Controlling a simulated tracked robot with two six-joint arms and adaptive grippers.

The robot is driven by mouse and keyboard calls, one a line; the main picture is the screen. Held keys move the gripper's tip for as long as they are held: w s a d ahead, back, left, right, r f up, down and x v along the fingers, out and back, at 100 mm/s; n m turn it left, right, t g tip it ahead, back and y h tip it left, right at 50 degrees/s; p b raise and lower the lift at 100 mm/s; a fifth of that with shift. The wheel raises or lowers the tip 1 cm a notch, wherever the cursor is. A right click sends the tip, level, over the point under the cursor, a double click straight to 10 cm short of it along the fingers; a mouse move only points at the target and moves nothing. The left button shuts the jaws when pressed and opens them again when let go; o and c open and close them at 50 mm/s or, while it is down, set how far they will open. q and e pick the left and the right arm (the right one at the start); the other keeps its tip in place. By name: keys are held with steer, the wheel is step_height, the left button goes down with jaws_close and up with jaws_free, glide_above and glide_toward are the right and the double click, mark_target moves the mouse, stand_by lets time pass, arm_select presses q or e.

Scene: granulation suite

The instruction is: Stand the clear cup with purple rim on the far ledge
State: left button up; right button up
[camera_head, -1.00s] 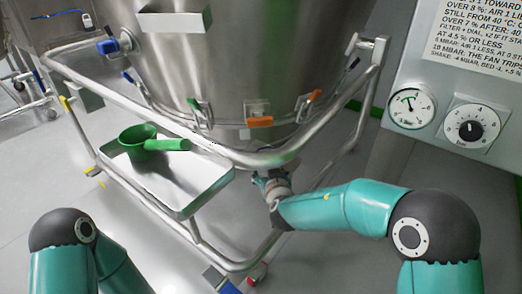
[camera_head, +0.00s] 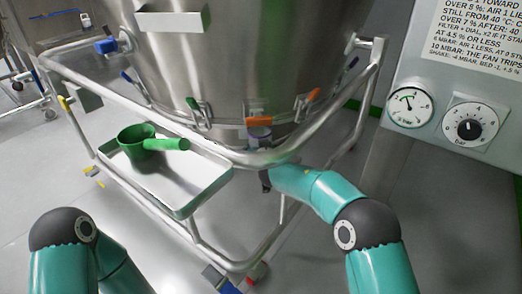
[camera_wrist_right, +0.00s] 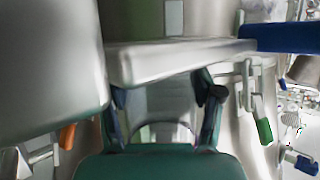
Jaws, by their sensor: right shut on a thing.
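The clear cup with purple rim (camera_head: 259,135) shows in the head view just above the cart's front rail, below an orange latch on the steel vessel; the rail hides its lower part. In the right wrist view the see-through cup (camera_wrist_right: 165,104) is between the two fingers of my right gripper (camera_wrist_right: 162,100), which is shut on it. A small metal ledge (camera_head: 172,20) sits high on the vessel wall; I cannot tell for sure that it is the far ledge. My left arm shows at the lower left, but its gripper is out of view.
The steel vessel (camera_head: 245,60) stands in a tubular frame whose front rail (camera_head: 270,158) crosses close to my right gripper. A tray (camera_head: 180,190) with a green scoop (camera_head: 150,143) is at left. A gauge panel (camera_head: 440,90) stands at right.

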steer(key=shift+f, duration=0.3)
steer(key=o, duration=1.1)
steer(key=shift+r, duration=0.1)
